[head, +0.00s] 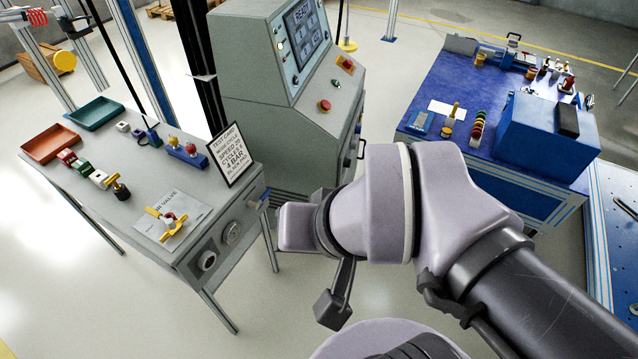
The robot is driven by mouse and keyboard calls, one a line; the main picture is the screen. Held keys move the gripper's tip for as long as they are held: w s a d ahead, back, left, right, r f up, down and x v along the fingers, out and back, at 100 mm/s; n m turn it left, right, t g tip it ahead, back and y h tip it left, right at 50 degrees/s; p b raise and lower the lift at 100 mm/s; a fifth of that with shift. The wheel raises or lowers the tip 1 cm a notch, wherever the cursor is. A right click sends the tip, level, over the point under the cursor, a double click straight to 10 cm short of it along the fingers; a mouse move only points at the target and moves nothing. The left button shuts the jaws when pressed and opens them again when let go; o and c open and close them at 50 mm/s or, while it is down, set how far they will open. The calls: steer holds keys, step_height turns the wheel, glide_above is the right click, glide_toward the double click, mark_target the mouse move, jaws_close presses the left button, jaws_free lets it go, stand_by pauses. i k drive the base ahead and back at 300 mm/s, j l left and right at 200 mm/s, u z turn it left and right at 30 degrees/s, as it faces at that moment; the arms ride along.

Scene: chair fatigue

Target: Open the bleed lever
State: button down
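No lever in view carries a readable bleed label. A yellow-handled valve lever (167,214) sits on a light plate (150,232) marked "VALVE" on top of the grey bench at the left.
The grey bench (110,165) also holds red and green trays, small colored parts and a test card (230,155). Round dials (232,233) are on its front. A grey control console (285,115) stands behind. A blue-topped bench (450,88) is at right. Floor between is clear.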

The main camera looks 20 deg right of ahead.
mark_target(263, 197)
steer(key=i+j, duration=0.3)
steer(key=i, duration=0.2)
steer(key=i+j, duration=0.35)
steer(key=i+l+z, duration=0.05)
steer(key=i, duration=0.05)
